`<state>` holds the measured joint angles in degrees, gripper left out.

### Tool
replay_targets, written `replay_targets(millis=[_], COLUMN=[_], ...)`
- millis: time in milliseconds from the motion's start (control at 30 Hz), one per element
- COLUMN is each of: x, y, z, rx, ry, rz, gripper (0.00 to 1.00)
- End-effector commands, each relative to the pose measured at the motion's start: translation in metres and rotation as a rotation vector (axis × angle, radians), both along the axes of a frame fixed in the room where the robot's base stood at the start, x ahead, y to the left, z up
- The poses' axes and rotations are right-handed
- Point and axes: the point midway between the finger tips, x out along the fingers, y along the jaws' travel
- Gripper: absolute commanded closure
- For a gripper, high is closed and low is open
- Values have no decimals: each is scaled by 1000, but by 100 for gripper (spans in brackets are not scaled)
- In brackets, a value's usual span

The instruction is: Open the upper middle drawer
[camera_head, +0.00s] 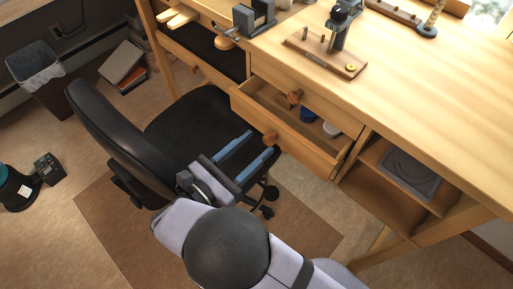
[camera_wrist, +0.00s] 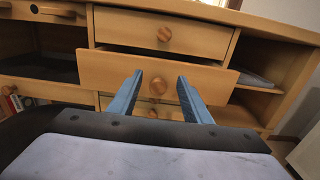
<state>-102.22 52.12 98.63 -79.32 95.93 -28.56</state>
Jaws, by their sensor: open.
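A wooden drawer (camera_head: 305,144) stands pulled out of the desk, open at the top, with a blue and a white item inside. Its front (camera_wrist: 110,72) faces me in the wrist view, with a round wooden knob (camera_wrist: 158,87) that also shows in the head view (camera_head: 270,138). My gripper (camera_head: 264,142) is open, its two blue fingers pointing at this front. In the wrist view the fingertips (camera_wrist: 160,78) stand either side of the knob; contact cannot be told. Above it is another drawer front with its own knob (camera_wrist: 164,34), set back and looking shut.
Another knob (camera_wrist: 152,113) shows below the open drawer. A black office chair (camera_head: 120,140) stands left of my gripper. An open shelf (camera_head: 385,195) is right of the drawers. A vise and tools stand on the desktop (camera_head: 440,120).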

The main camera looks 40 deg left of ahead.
Motion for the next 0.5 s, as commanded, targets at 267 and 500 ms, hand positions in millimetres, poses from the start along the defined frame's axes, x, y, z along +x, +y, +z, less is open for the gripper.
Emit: replay_targets(millis=[267, 500], x=[0, 0], y=[0, 0], z=[37, 46], rx=[0, -3], ry=[1, 0], rz=[0, 0], gripper=[56, 56])
